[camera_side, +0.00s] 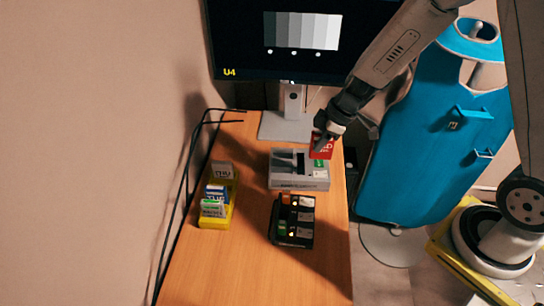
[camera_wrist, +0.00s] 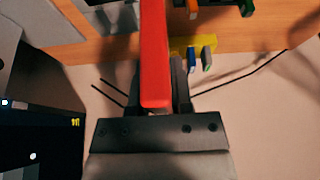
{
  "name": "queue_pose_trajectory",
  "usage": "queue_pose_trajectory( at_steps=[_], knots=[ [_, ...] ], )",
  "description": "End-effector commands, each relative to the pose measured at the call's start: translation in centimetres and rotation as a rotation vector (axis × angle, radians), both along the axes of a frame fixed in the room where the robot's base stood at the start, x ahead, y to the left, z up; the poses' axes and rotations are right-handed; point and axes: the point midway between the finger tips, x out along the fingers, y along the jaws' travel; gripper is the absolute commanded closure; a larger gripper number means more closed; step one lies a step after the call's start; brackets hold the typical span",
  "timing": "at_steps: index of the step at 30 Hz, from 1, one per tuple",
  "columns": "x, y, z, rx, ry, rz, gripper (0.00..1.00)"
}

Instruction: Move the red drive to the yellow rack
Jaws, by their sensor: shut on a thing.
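The red drive (camera_side: 321,147) is held upright in my gripper (camera_side: 328,129), at the back right corner of the grey dock (camera_side: 287,184). In the side view its lower edge overlaps the dock, and I cannot tell the exact gap. In the wrist view the red drive (camera_wrist: 155,50) stands between the fingers of my gripper (camera_wrist: 160,88). The yellow rack (camera_side: 206,222) is at the table's left edge, holding a grey drive (camera_side: 222,170), a blue drive (camera_side: 216,192) and a green-and-white drive (camera_side: 212,209). The rack (camera_wrist: 208,41) also shows in the wrist view, partly hidden.
A black dock (camera_side: 277,237) with several drives stands in front of the grey dock. A monitor (camera_side: 240,75) on a stand (camera_side: 285,127) is behind. Black cables (camera_side: 186,160) run along the left wall. Wooden table (camera_side: 248,150) is bare between rack and docks.

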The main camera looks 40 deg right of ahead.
Motion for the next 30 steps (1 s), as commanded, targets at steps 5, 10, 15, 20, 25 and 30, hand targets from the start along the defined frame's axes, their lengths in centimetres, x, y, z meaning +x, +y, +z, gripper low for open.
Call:
queue_pose_trajectory(
  at_steps=[5, 10, 15, 20, 25, 30],
  knots=[
    [0.2, 0.1, 0.0, 0.000, -0.001, 0.001, 1.00],
    [1.3, 0.9, -0.1, 0.002, 0.001, 0.005, 1.00],
    [3.5, 2.5, -0.5, 0.005, 0.005, 0.009, 1.00],
    [6.4, 5.0, -1.0, 0.006, 0.008, 0.014, 1.00],
    [9.3, 8.3, -1.6, 0.006, 0.013, 0.014, 1.00],
    [11.9, 11.9, -2.4, 0.003, 0.012, 0.013, 1.00]
  ],
)
